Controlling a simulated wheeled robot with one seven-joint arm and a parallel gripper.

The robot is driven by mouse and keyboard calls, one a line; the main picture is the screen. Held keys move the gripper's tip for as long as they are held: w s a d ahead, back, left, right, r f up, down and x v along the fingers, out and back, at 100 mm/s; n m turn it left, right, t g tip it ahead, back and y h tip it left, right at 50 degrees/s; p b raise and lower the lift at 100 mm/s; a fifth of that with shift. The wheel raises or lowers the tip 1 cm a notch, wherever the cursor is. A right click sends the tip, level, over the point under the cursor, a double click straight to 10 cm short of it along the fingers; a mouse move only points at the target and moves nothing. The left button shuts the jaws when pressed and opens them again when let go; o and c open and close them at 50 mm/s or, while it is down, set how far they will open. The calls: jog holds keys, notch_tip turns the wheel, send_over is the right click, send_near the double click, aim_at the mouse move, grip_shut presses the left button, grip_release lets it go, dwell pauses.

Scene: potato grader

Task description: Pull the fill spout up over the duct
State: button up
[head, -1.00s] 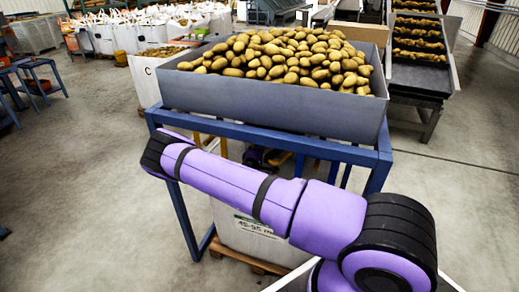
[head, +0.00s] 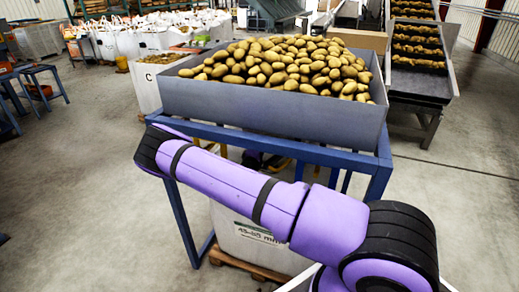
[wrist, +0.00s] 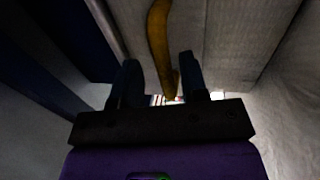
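In the wrist view, my gripper (wrist: 161,85) has its two dark fingers apart. A yellow strap (wrist: 158,40) hangs down into the gap between them, and I cannot tell whether either finger touches it. Pale fabric-like surfaces (wrist: 225,45) lie behind and to the right in deep shadow; I cannot tell whether they are the fill spout or the bag wall. In the head view a white big bag (head: 245,240) stands under the potato hopper (head: 270,115). The duct is not clearly visible, and my gripper is hidden in this view.
The hopper, heaped with potatoes (head: 290,65), rests on a blue steel frame (head: 290,149). The bag stands on a wooden pallet (head: 238,263). A conveyor (head: 417,75) stands at the right. Bare floor (head: 90,170) lies to the left. Dark blue frame parts (wrist: 45,75) are close by in the wrist view.

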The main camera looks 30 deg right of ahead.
jog(key=v, duration=1)
jog(key=shift+s+a, duration=0.25)
jog(key=shift+s, duration=0.05)
